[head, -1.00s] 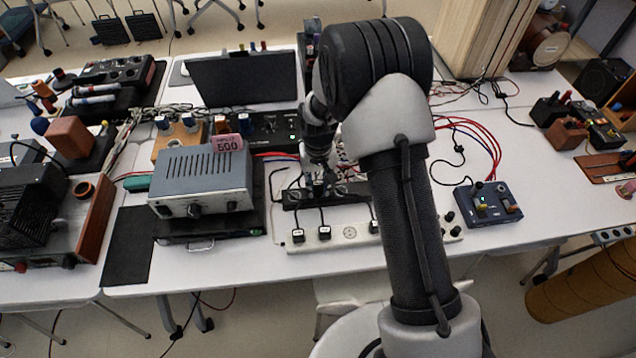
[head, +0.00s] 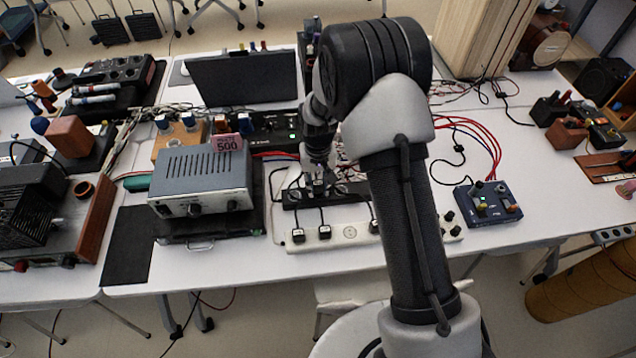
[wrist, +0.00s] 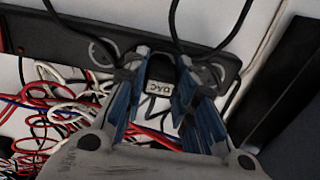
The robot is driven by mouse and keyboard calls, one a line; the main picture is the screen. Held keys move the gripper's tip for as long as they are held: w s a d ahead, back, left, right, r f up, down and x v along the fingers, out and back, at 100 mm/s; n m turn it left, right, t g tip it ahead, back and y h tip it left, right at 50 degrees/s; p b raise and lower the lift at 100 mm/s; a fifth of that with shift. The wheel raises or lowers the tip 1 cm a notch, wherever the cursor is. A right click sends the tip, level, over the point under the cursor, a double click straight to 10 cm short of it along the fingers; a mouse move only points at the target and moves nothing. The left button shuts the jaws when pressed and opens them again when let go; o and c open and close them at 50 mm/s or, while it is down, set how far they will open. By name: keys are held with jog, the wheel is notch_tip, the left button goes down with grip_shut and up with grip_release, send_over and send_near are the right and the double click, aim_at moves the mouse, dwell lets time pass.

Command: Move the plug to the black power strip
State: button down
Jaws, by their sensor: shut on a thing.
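The plug (wrist: 158,72) is black with a pale label reading "DAC". In the wrist view it sits between the blue-padded fingers of my gripper (wrist: 156,92), which is shut on it. The black power strip (wrist: 212,62) runs across the upper part of that view, right at the plug. I cannot tell whether the plug is seated in it. In the head view my gripper (head: 320,186) is low over the black power strip (head: 293,199), and the plug is too small and covered to make out.
A white power strip (head: 282,239) with several black plugs lies in front of the black one. A grey instrument box (head: 200,180) stands to the left, and a blue box (head: 487,205) to the right. Loose red, white and blue wires (wrist: 62,115) lie close to my gripper.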

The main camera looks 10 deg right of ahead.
jog(key=shift+f+b, duration=0.45)
jog(key=shift+f, duration=0.3)
jog(key=c, duration=1.2)
grip_release()
jog(key=shift+r, duration=0.2)
jog(key=shift+r+p, duration=2.65)
jog(key=shift+r, duration=0.95)
